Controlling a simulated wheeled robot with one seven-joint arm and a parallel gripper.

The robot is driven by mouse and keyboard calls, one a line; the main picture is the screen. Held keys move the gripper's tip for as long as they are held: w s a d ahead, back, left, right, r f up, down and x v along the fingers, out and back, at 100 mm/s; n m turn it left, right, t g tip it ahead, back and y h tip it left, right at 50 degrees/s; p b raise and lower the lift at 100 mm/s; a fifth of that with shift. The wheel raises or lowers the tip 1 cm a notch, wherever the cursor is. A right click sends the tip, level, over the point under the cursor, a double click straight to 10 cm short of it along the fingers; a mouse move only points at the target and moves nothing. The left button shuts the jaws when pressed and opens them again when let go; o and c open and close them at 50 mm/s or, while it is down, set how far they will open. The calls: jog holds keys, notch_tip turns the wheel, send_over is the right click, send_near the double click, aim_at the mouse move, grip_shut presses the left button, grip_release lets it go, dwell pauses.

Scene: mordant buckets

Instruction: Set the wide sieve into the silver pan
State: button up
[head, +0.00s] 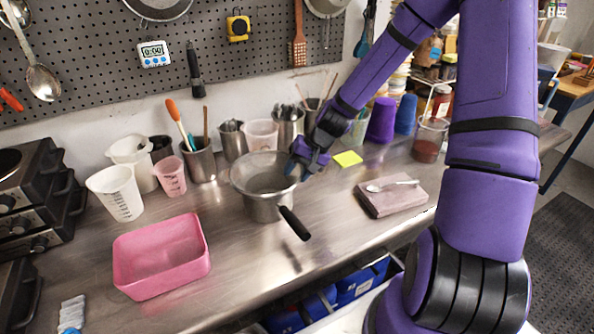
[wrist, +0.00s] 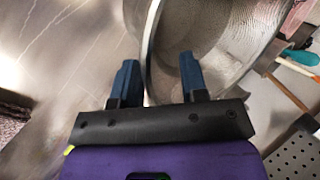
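The wide sieve (head: 262,176), a round metal mesh bowl with a broad rim, sits over the silver pan (head: 266,208) on the steel counter. Its rim looks about level and overhangs the pan, whose black handle points toward the front right. The pan's inside is hidden by the sieve. My gripper (head: 294,169) is at the sieve's right rim. In the wrist view the blue fingers of my gripper (wrist: 158,62) stand apart, with the rim of the sieve (wrist: 225,40) passing between them. One finger is outside the bowl and one is over its inside; neither clearly presses the rim.
A pink tray (head: 160,262) lies at the front left. White measuring cups (head: 116,192) and a steel utensil cup (head: 199,160) stand behind. A folded cloth (head: 390,196) with a spoon lies to the right, near a yellow note (head: 348,158). The counter before the pan is clear.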

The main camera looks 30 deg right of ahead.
jog(key=v, duration=1)
jog(key=shift+r, duration=0.4)
jog(key=shift+d, duration=0.15)
jog(key=s+a+r+n+t+h, duration=0.1)
jog(key=s+a+r+n+h, duration=0.1)
jog(key=s+r, duration=0.8)
jog(key=s+a+r+n+t+h, duration=0.1)
jog(key=s+a+r+n+h, duration=0.1)
jog(key=s+r, duration=0.9)
jog(key=shift+s+a+r+n+t+h, duration=0.2)
jog(key=shift+s+a+n+t+h, duration=0.2)
jog(key=shift+s+a+h, duration=0.8)
jog(key=shift+s+d+y, duration=0.2)
jog(key=shift+s+y, duration=0.05)
jog(key=shift+y, duration=0.05)
